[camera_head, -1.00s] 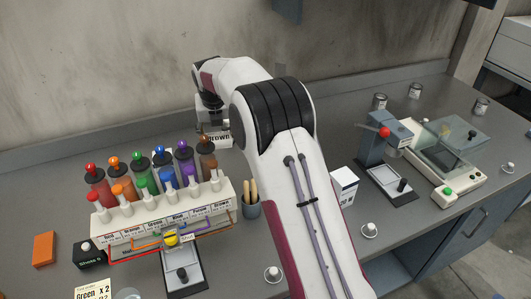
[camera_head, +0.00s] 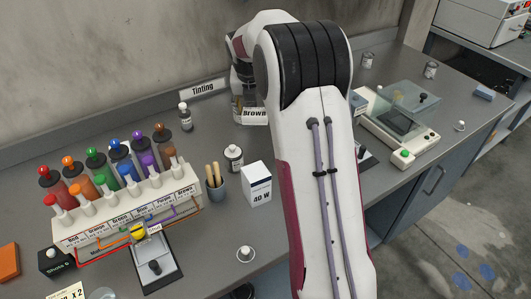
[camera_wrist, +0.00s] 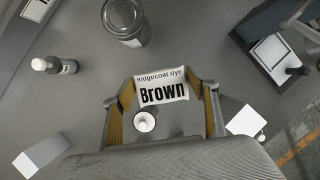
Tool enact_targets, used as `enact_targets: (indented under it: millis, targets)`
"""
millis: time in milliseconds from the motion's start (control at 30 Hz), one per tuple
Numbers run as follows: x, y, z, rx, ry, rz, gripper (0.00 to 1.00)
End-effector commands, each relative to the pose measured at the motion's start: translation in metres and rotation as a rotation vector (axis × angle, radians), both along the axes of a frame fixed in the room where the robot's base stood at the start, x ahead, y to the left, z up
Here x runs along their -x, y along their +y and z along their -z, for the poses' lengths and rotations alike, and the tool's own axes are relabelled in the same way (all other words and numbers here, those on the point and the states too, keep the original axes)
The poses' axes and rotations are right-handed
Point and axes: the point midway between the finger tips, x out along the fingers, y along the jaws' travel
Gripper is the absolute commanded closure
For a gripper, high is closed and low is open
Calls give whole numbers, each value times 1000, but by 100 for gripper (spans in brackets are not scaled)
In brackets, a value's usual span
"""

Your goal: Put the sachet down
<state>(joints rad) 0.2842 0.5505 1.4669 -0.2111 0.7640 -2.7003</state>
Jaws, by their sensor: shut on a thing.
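My gripper (camera_wrist: 163,100) is shut on a white sachet (camera_wrist: 162,86) labelled "Ridgecoat dye Brown", held between its two fingers above the grey bench. In the head view the sachet (camera_head: 254,116) shows just left of my arm, near the back of the bench, in front of a jar. My fingers are mostly hidden by my arm there. In the wrist view a small white-capped item (camera_wrist: 144,121) lies below, between my fingers, and a glass jar (camera_wrist: 125,20) stands beyond the sachet.
A "Tinting" sign (camera_head: 204,89) and a small dark bottle (camera_head: 185,117) stand at the back. A "40 W" box (camera_head: 257,184), a dark jar (camera_head: 233,158) and a stick cup (camera_head: 215,186) stand left of my arm. The dye rack (camera_head: 125,208) is further left.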

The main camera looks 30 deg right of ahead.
Motion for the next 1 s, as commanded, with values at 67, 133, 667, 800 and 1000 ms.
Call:
enact_targets:
  millis: [67, 133, 667, 800, 1000]
  targets:
    - [17, -12, 4, -2, 3, 51, 69]
    - [27, -17, 9, -5, 5, 89, 69]
    - [34, -18, 20, -23, -16, 183, 69]
    - [34, -18, 20, -23, -16, 183, 69]
    - [34, -18, 30, -22, -14, 182, 69]
